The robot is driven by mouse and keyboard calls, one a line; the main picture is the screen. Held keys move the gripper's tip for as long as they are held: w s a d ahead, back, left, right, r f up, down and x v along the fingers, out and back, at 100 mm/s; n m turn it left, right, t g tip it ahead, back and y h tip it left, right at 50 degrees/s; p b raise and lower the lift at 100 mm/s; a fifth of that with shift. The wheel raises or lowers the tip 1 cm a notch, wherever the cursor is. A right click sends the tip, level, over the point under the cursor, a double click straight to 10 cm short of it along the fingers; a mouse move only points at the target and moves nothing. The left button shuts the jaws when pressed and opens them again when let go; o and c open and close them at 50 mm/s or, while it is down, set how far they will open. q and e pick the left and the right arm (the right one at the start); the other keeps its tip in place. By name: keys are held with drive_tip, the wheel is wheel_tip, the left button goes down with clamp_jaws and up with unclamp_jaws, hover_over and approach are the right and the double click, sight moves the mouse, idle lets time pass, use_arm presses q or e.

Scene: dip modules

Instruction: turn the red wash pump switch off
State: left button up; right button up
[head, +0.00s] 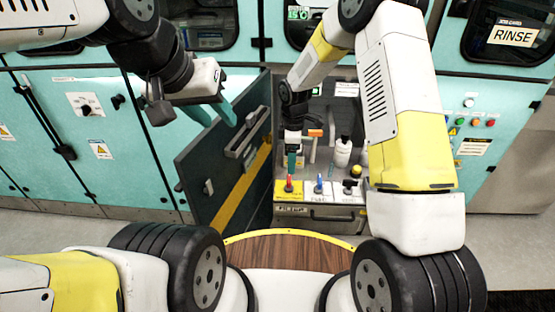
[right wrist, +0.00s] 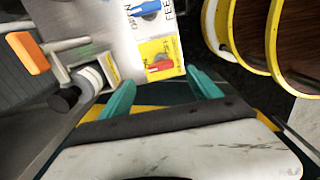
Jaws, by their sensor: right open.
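The red switch (head: 289,184) sits on a yellow label at the left end of the panel row in the open cabinet. In the right wrist view the red switch (right wrist: 160,66) lies just beyond the fingertips, roughly between them. My right gripper (head: 292,160) points down above the red switch; its teal fingers (right wrist: 163,88) are open and empty, with a visible gap to the switch. My left gripper (head: 214,112) is open and empty in front of the cabinet door, away from the panel.
A blue switch (head: 319,184) stands right of the red one, then a black knob (head: 348,186). An orange-tipped handle (head: 314,133) and a white bottle (head: 342,152) are behind. The open dark door (head: 222,165) bounds the left side.

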sight(289, 178)
drive_tip(key=f, duration=0.8)
drive_tip(key=shift+a+f, duration=0.35)
drive_tip(key=c, duration=1.4)
